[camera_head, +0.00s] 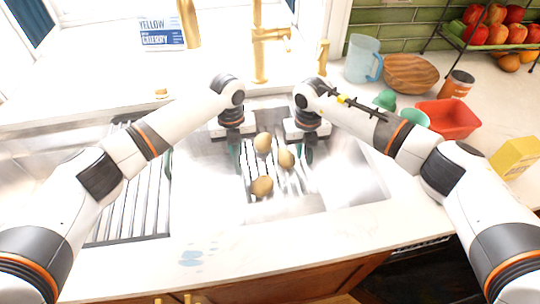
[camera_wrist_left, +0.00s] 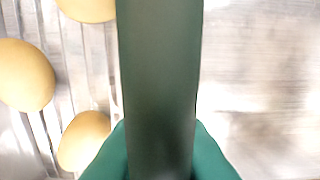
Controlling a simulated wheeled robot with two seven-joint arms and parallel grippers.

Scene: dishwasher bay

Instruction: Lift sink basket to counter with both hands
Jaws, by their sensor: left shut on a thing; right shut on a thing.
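The sink basket (camera_head: 248,176) is a wire rack low in the steel sink, with potatoes (camera_head: 262,186) on its wires. My left gripper (camera_head: 235,153) is at its left side and my right gripper (camera_head: 308,152) at its right side, both pointing down with teal fingers and both shut on the basket. In the left wrist view, a dark green bar (camera_wrist_left: 158,90) runs down between the teal fingertips. Potatoes (camera_wrist_left: 22,75) and basket wires lie to its left there. The exact contact at the right fingertips is too small to see.
A slatted drying rack (camera_head: 128,205) fills the left basin. The front counter strip (camera_head: 225,240) is clear apart from wet patches. A gold faucet (camera_head: 259,50) stands behind. At right are a blue pitcher (camera_head: 362,60), a wooden bowl (camera_head: 410,74) and a red container (camera_head: 448,118).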

